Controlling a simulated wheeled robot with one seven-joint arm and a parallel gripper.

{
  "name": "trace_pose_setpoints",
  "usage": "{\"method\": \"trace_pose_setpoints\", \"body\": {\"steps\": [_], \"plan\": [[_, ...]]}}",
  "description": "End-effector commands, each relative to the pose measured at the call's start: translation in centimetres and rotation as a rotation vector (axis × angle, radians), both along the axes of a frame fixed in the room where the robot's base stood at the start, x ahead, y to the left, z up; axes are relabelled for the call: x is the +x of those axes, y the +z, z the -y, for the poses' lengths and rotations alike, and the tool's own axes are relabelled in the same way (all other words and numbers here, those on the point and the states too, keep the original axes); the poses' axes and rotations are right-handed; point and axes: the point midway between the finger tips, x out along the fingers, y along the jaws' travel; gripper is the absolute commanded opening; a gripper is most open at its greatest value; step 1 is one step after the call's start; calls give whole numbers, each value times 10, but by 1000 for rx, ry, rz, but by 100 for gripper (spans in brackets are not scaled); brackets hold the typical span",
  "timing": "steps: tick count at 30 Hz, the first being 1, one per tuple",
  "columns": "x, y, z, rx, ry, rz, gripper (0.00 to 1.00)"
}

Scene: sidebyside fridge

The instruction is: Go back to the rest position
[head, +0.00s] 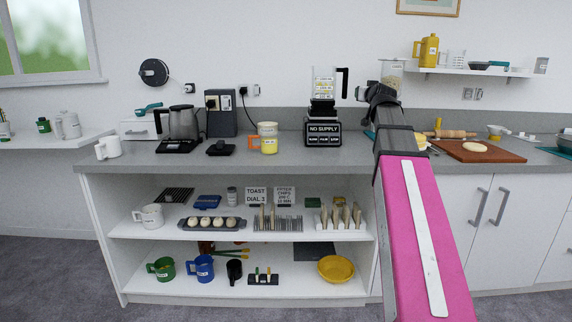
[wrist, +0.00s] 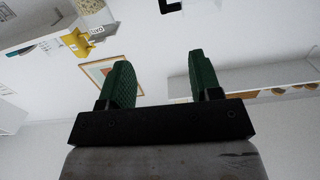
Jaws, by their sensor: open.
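My pink arm reaches up from the lower right in the head view, over the right part of the counter (head: 225,157). My gripper (head: 366,92) is at its far end, raised above the counter near the blender (head: 323,132). In the wrist view, my gripper (wrist: 158,82) shows two green fingers set wide apart. The gap between them is empty, with only white wall behind. The fingers touch nothing that I can see.
A wall shelf (head: 450,71) with a yellow jug (head: 428,50) is right of my gripper. A cutting board (head: 500,154) lies at the right. Open shelves below hold mugs.

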Motion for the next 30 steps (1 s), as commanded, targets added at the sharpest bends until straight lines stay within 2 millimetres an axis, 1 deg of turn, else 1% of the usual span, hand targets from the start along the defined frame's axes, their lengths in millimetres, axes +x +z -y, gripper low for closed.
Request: {"method": "trace_pose_setpoints", "body": {"steps": [8, 11, 14, 17, 20, 21, 23, 24, 26, 27, 29, 30], "plan": [[2, -45, -8, 4, 14, -84, 58], [2, -69, -13, 9, 22, -129, 58], [2, -97, -19, 12, 30, -181, 58], [-1, -132, -26, 16, 41, -250, 58], [-7, -179, -35, 20, 52, -342, 58], [-10, -199, -39, 22, 56, -383, 58], [-16, -229, -45, 26, 63, -445, 58], [-21, -248, -49, 27, 67, -485, 58], [-29, -277, -55, 28, 72, -546, 58], [-35, -297, -58, 30, 74, -589, 58], [-45, -325, -63, 31, 78, -651, 58], [-52, -342, -67, 32, 79, -691, 58]]}}
